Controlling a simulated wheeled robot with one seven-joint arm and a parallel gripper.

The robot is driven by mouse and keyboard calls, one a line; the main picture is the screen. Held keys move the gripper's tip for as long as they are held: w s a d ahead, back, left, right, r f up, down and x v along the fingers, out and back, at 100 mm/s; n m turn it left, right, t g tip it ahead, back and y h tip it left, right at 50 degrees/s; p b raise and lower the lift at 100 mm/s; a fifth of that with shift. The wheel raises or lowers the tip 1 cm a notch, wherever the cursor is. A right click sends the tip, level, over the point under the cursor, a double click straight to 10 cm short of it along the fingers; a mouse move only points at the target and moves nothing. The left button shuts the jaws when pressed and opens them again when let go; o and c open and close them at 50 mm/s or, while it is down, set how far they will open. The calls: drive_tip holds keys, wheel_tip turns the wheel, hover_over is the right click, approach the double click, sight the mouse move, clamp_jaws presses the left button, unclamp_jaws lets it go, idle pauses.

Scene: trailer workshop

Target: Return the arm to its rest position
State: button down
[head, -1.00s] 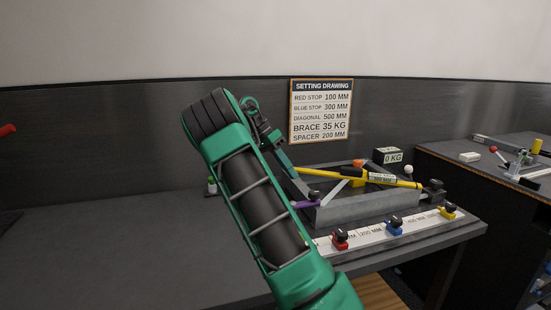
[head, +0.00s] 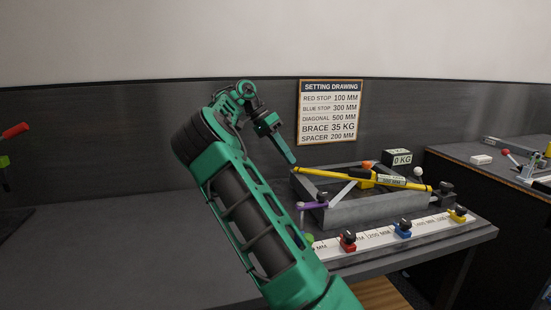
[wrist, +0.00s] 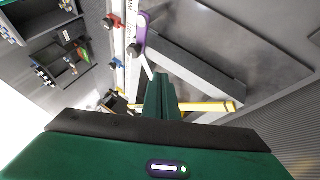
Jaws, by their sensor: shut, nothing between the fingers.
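My arm is green and black and rises through the middle of the head view. My gripper (head: 291,159) hangs at its end, in the air near the left back corner of the grey frame (head: 355,209) on the bench. Its green fingers also show in the wrist view (wrist: 160,95), together and empty. A yellow bar (head: 330,176) lies across the frame, apart from the gripper as far as the head view shows.
A ruler rail (head: 376,238) with a red stop (head: 348,240), a blue stop (head: 403,229) and a yellow stop (head: 458,214) runs along the bench front. A box reading 0 KG (head: 398,157) stands behind. The bench (head: 120,240) left of my arm is mostly clear.

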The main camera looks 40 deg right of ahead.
drive_tip(key=s+d+f+n+t+y, duration=0.1)
drive_tip(key=s+n+y, duration=0.1)
drive_tip(key=s, duration=0.7)
drive_tip(key=s+f+n+y, duration=0.2)
drive_tip(key=s, duration=0.7)
drive_tip(key=s+a+f+n+t, duration=0.2)
drive_tip(key=s+a+f+n, duration=0.2)
drive_tip(key=s+a, duration=0.4)
drive_tip(key=s+a+f+n+t, duration=0.3)
drive_tip(key=s+a, duration=0.6)
drive_tip(key=a, duration=0.3)
drive_tip(key=f+n, duration=0.1)
drive_tip(key=n, duration=0.1)
drive_tip(key=shift+f+n, duration=0.3)
drive_tip(key=shift+f, duration=0.05)
drive_tip(key=shift+d, duration=0.1)
